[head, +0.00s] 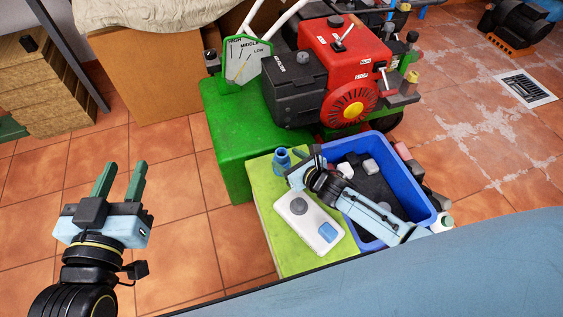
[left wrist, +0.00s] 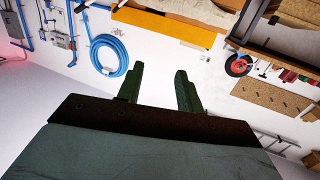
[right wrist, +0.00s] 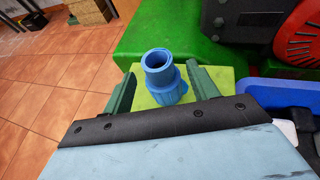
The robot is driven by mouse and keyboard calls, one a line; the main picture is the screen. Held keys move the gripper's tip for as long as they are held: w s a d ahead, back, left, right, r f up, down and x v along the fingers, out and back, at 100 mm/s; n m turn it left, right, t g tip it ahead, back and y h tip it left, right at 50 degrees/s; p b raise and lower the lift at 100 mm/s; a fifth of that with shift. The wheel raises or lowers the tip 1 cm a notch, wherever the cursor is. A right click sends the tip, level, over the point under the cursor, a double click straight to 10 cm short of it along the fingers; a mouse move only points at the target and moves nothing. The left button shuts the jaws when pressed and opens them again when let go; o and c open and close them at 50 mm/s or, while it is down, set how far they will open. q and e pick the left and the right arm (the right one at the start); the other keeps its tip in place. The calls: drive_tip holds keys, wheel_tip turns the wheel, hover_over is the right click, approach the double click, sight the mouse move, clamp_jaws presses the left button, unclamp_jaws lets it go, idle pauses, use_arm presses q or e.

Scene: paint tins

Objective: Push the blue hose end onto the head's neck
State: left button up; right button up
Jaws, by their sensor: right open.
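A blue hollow cylindrical piece (right wrist: 160,62), likely the hose end, stands upright with its round opening up on the yellow-green box (head: 265,205). The piece also shows in the head view (head: 282,156). My right gripper (right wrist: 161,72) is open, with one finger on each side of the piece; I cannot tell whether either finger touches it. In the head view my right gripper (head: 297,160) partly hides the piece. My left gripper (head: 124,168) is open and empty over the tiled floor at the left; it also shows empty in the left wrist view (left wrist: 160,75). I cannot identify the head's neck.
A white device (head: 303,222) with a grey knob lies on the yellow-green box. A blue crate (head: 430,215) with dark contents is under my right arm. A red and black engine (head: 340,65) stands on a green base (head: 225,135) behind. Floor at left is clear.

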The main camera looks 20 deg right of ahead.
sight(285, 159)
drive_tip(key=b+x, duration=0.2)
drive_tip(key=x, duration=0.1)
drive_tip(key=shift+w+a+f, duration=0.15)
drive_tip(key=shift+f, duration=0.1)
drive_tip(key=shift+w+a, duration=0.1)
drive_tip(key=shift+w, duration=0.2)
use_arm(q)
wheel_tip(285, 159, up, 8)
drive_tip(key=s+d+t+h, duration=0.1)
drive_tip(key=t+h, duration=0.1)
drive_tip(key=t, duration=0.4)
drive_tip(key=shift+s+r, duration=0.25)
drive_tip(key=shift+s, duration=0.15)
use_arm(e)
drive_tip(key=c, duration=1.1)
